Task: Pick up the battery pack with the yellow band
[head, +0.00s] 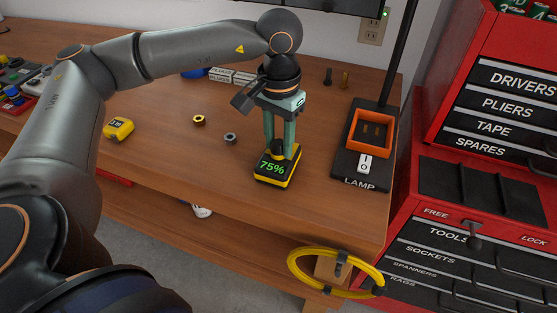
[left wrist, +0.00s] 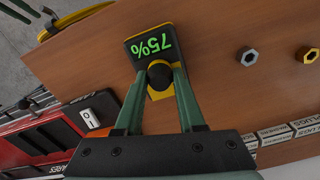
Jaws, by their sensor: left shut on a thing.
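The battery pack (head: 272,173) is black with a yellow band and a green "75%" display. It sits upright on the wooden bench near the front edge. In the left wrist view the battery pack (left wrist: 150,45) lies ahead, with a round black knob on top. My left gripper (head: 282,150), with green fingers, points down onto the pack and is shut on its knob. The left wrist view shows the fingertips (left wrist: 160,75) on both sides of the knob. The pack appears to rest on the bench. My right gripper is not in view.
A lamp base (head: 350,178) with an orange tray (head: 368,132) stands right of the pack. A brass nut (head: 199,119), a grey nut (head: 230,138) and a yellow tape measure (head: 118,129) lie to the left. A red tool cabinet (head: 440,190) stands right of the bench (head: 190,165).

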